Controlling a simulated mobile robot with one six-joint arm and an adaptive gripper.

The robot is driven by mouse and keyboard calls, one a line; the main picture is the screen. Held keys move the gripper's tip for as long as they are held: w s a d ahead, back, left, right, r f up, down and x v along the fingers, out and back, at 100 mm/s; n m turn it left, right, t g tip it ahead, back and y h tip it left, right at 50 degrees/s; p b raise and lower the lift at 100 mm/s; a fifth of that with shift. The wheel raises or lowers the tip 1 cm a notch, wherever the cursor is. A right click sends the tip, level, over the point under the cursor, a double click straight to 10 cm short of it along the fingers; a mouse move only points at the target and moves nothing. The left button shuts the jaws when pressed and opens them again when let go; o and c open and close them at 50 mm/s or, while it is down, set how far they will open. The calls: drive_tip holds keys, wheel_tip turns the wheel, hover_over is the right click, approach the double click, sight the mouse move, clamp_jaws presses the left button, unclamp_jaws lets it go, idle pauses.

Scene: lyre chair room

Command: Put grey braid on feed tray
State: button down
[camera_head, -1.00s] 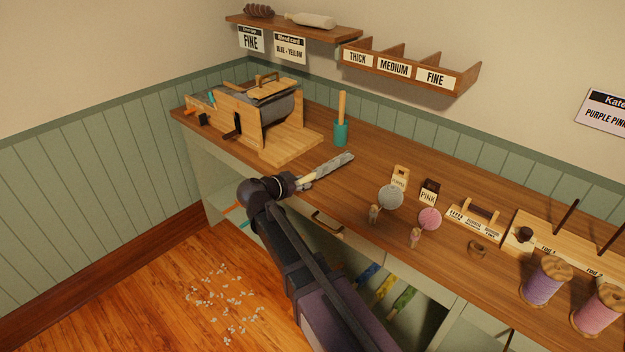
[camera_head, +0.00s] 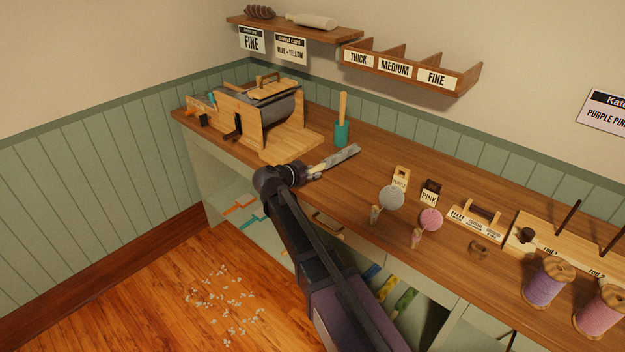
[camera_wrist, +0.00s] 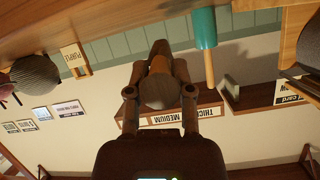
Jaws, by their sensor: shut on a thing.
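The grey braid (camera_head: 340,157) is a mottled grey, elongated bundle with a paler end near the jaws. My gripper (camera_head: 304,173) is shut on it by that end, and the braid points to the back right over the bench. In the wrist view my gripper (camera_wrist: 160,94) has a finger on each side of the braid (camera_wrist: 158,72). The feed tray (camera_head: 288,143) is the flat wooden board at the front of the carding machine, behind and left of my gripper. It looks bare. I cannot tell the exact height of the braid above the bench.
The wooden carding machine (camera_head: 255,108) stands at the bench's left end. Grey and pink balls (camera_head: 391,197), a rack and spools (camera_head: 547,283) fill the right side.

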sight(313, 185)
drive_tip(key=shift+w+d+f+b, duration=0.1)
drive_tip(key=shift+w+f+b, duration=0.15)
drive_tip(key=shift+f+b, duration=0.2)
drive_tip(key=shift+w+d+f+b, duration=0.1)
drive_tip(key=shift+w+f+b, duration=0.1)
drive_tip(key=shift+f+b, duration=0.9)
drive_tip(key=shift+f, duration=0.05)
drive_tip(key=shift+f, duration=0.1)
drive_tip(key=c, duration=0.5)
unclamp_jaws()
drive_tip(key=p+v, duration=0.5)
drive_tip(key=v, duration=0.8)
drive_tip(key=shift+s+r, duration=0.3)
drive_tip(key=shift+s, duration=0.1)
